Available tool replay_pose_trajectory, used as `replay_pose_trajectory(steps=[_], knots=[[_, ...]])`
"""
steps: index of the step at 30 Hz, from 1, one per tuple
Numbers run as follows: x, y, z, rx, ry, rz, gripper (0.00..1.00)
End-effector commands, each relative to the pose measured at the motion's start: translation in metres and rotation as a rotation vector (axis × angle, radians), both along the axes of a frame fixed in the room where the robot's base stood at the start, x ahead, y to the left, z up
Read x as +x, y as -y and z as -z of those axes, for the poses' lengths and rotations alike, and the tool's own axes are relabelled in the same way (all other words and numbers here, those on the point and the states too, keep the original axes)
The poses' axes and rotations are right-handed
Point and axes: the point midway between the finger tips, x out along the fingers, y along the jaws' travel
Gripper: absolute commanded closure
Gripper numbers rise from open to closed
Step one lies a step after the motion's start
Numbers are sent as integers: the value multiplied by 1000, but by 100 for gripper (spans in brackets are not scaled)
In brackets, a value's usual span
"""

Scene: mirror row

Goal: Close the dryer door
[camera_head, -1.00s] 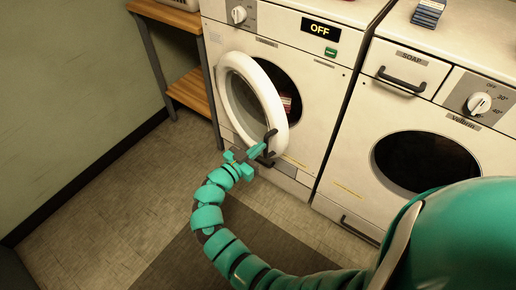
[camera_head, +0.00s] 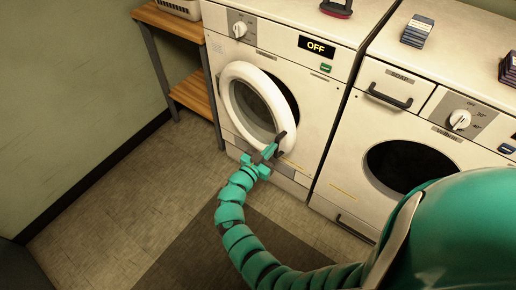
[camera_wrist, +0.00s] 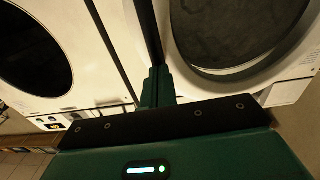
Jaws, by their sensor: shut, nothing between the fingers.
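The dryer (camera_head: 315,100) is the left white machine, with an OFF display. Its round door (camera_head: 229,94), a white ring with dark glass, stands partly open, hinged at the left, with a dark gap at its right side. A dark handle (camera_head: 281,143) is on the door's lower right rim. My gripper (camera_head: 270,153) is shut and empty, its fingertips beside the handle; whether they touch it I cannot tell. In the wrist view, the shut fingers (camera_wrist: 157,88) point up just left of the door's ring (camera_wrist: 188,70).
A washer (camera_head: 350,140) with a soap drawer stands close on the right. A wooden shelf (camera_head: 188,92) with a white basket (camera_head: 182,8) stands left of the dryer. Blue boxes (camera_head: 417,31) lie on the washer. The floor (camera_head: 110,200) in front is clear.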

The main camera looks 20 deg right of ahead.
Motion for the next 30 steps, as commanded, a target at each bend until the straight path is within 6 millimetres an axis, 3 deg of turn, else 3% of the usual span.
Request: replay_pose_trajectory(steps=[7, 18, 30], knots=[[6, 29, -2, 22, -9, -76, 100], [29, 90, 2, 21, -11, -231, 100], [34, 105, 1, 21, -10, -255, 100]])
